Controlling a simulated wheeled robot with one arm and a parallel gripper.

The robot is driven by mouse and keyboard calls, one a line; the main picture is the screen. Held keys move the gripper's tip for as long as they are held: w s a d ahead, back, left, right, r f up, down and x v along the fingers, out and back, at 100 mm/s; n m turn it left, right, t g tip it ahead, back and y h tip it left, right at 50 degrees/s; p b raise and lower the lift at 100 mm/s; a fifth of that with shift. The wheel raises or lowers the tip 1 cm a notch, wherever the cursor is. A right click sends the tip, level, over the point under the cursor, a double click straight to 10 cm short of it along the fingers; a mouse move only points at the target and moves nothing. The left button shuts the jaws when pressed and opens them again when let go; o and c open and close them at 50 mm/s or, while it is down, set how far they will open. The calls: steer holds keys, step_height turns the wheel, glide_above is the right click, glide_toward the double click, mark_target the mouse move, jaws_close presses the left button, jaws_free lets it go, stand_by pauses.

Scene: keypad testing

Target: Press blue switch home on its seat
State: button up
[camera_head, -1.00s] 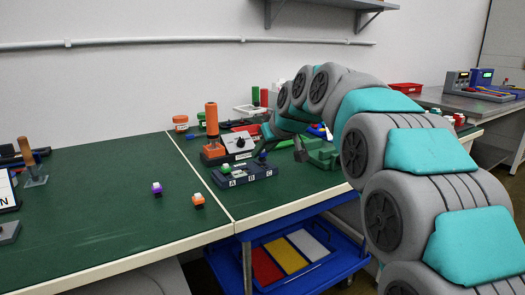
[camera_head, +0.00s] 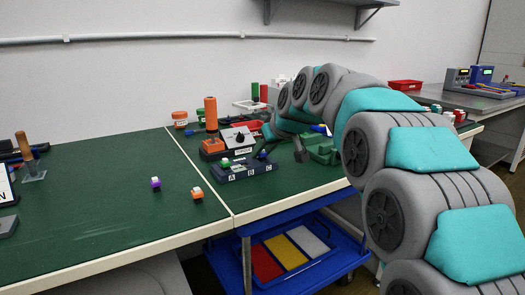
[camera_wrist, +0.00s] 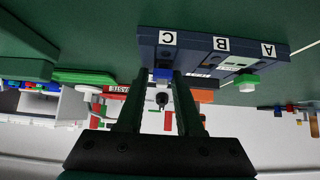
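The blue switch (camera_wrist: 162,74) shows in the wrist view between my fingertips, at the part of the dark blue block marked C. My gripper (camera_wrist: 162,84) appears shut on it, with one finger on each side. Whether the switch sits fully down is hidden by the fingers. The dark blue block (camera_head: 240,174) with labels A, B and C lies on the green bench top. A green switch (camera_head: 226,163) is on the A position; it also shows in the wrist view (camera_wrist: 246,80). In the head view my gripper (camera_head: 263,153) is small and dark at the block's C end.
A purple switch (camera_head: 156,184) and an orange switch (camera_head: 197,193) lie loose on the left bench. Behind the block stand an orange cylinder (camera_head: 210,113) and a box with a black knob (camera_head: 238,138). A green fixture (camera_head: 322,150) is close on the right.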

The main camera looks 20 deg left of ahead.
steer(key=shift+o, duration=0.8)
steer(key=shift+s+a+f, duration=0.1)
steer(key=shift+f, duration=0.1)
steer(key=shift+s+r, duration=0.15)
steer(key=shift+s, duration=0.05)
steer(key=v, duration=0.7)
steer(key=shift+d+r, duration=0.35)
steer(key=shift+w, duration=0.15)
steer(key=shift+c, duration=0.2)
